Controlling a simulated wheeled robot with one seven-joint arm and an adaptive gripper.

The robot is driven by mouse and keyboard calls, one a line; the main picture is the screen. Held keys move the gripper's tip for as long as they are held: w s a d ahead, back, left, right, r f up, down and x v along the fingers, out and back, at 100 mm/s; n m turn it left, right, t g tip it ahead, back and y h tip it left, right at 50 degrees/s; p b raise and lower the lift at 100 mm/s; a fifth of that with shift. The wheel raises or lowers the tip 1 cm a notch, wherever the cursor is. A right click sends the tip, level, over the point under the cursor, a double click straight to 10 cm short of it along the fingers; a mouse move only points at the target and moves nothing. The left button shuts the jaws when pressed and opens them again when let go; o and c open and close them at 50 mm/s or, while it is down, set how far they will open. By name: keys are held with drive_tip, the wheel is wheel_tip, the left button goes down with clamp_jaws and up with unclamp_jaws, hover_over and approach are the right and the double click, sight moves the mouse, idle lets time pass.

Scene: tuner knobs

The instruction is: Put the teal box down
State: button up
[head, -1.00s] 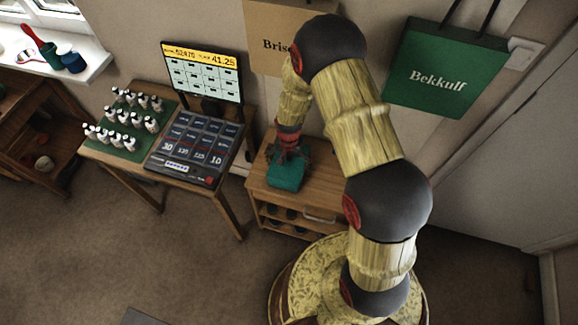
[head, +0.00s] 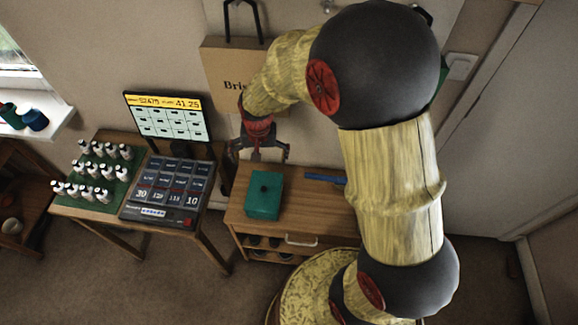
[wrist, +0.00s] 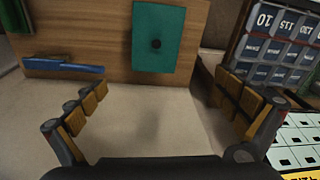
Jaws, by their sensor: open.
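The teal box (head: 264,196) stands on top of the wooden cabinet (head: 320,209), near its left end. A small dark knob sits on the middle of its lid. The box also shows in the wrist view (wrist: 157,36), on the wooden top. My gripper (head: 258,156) is open and empty, above and behind the box near the wall. In the wrist view my gripper's fingers (wrist: 168,108) are spread wide, with only pale wall between them. The gripper is apart from the box.
A blue bar-like object (head: 325,179) lies on the cabinet right of the box. To the left, a table holds a keypad (head: 170,190), a screen (head: 168,117) and several small bottles (head: 97,172) on a green mat. A tan bag (head: 222,70) hangs on the wall.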

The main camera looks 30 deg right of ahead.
drive_tip(key=s+r+n+t, duration=0.1)
drive_tip(key=s+r, duration=0.3)
drive_tip(key=r, duration=0.4)
drive_tip(key=s+r+n+t, duration=0.1)
drive_tip(key=s+r+n, duration=0.1)
drive_tip(key=s+r, duration=0.45)
drive_tip(key=s+r+n+t, duration=0.2)
drive_tip(key=s+r, duration=0.7)
drive_tip(key=s, duration=0.1)
drive_tip(key=shift+s, duration=0.2)
drive_tip(key=shift+d+r, duration=0.1)
